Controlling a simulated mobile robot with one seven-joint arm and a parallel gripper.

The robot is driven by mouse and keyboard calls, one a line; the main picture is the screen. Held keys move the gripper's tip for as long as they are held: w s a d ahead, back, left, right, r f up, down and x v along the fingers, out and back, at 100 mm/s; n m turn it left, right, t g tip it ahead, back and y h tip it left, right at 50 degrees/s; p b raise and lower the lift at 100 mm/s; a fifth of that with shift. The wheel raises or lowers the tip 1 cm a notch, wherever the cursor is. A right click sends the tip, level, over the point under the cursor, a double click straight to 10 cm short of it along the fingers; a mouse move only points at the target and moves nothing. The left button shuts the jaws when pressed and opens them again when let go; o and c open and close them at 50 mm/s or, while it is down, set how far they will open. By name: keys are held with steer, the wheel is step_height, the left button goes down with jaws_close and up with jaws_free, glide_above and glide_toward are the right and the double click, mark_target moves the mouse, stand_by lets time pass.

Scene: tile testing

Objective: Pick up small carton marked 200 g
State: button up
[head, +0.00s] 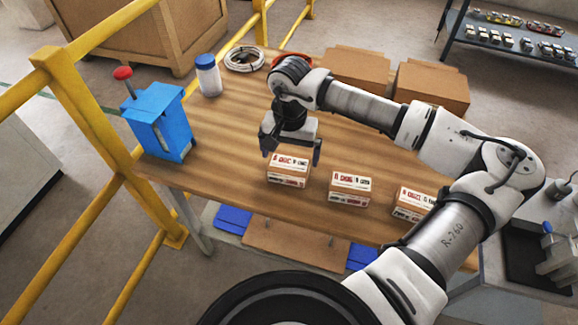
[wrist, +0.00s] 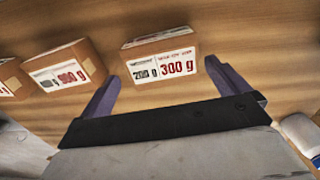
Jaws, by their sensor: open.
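Three small brown cartons with white labels stand in a row near the front edge of the wooden table. In the head view my gripper (head: 292,156) is open at the left carton (head: 288,171), just above or behind it. In the wrist view this carton (wrist: 161,59) lies ahead, between the lines of my open fingers (wrist: 162,72). Its label seems to read "200 g" in black and "300 g" in larger red. The middle carton (head: 350,189) also shows in the wrist view (wrist: 65,67), with red print like "800 g". The right carton (head: 412,204) is partly cut off in the wrist view (wrist: 9,77).
A blue box with a red-knobbed lever (head: 157,122) and a white jar with a blue lid (head: 208,76) stand at the left. A cable coil (head: 244,60) and two larger boxes (head: 432,86) are at the back. Yellow rails (head: 92,125) border the left side.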

mark_target(289, 163)
steer(key=shift+w+a+f+p, duration=0.1)
steer(key=shift+f+p, duration=0.3)
steer(key=shift+f, duration=1)
steer(key=shift+w+f+p, duration=0.1)
steer(key=shift+f+p, duration=0.3)
steer(key=shift+f, duration=1)
steer(key=c, duration=0.8)
steer(key=shift+r, duration=0.15)
